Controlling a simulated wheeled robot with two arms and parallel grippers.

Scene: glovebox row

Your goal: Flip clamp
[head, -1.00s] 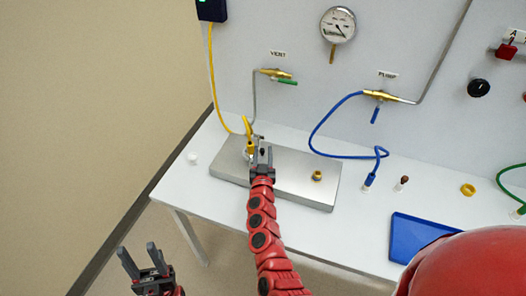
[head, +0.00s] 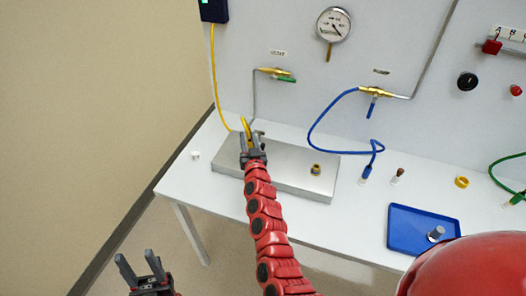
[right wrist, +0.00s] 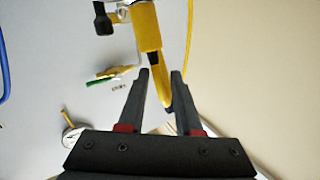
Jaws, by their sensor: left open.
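My right gripper (head: 252,148) is over the left part of a metal block (head: 290,172) on the white bench, close to a yellow fitting with a yellow hose (head: 214,75). The right wrist view shows its two fingers (right wrist: 160,78) apart. The yellow fitting (right wrist: 146,28) shows past the fingertips, and a thin yellow part (right wrist: 160,75) runs down between them; I cannot tell whether it touches. A small dark lever-like part (right wrist: 103,20), perhaps the clamp, is beside the fitting. My left gripper (head: 140,262) is open and empty, in front of the bench's left end.
A brass fitting (head: 316,169) is on the block's right part. A blue hose (head: 315,128) hangs from the panel valve marked pump (head: 380,92). A blue tray (head: 405,232) holds a grey cylinder (head: 436,233). A yellow ring (head: 462,182) lies at right. A gauge (head: 333,22) is above.

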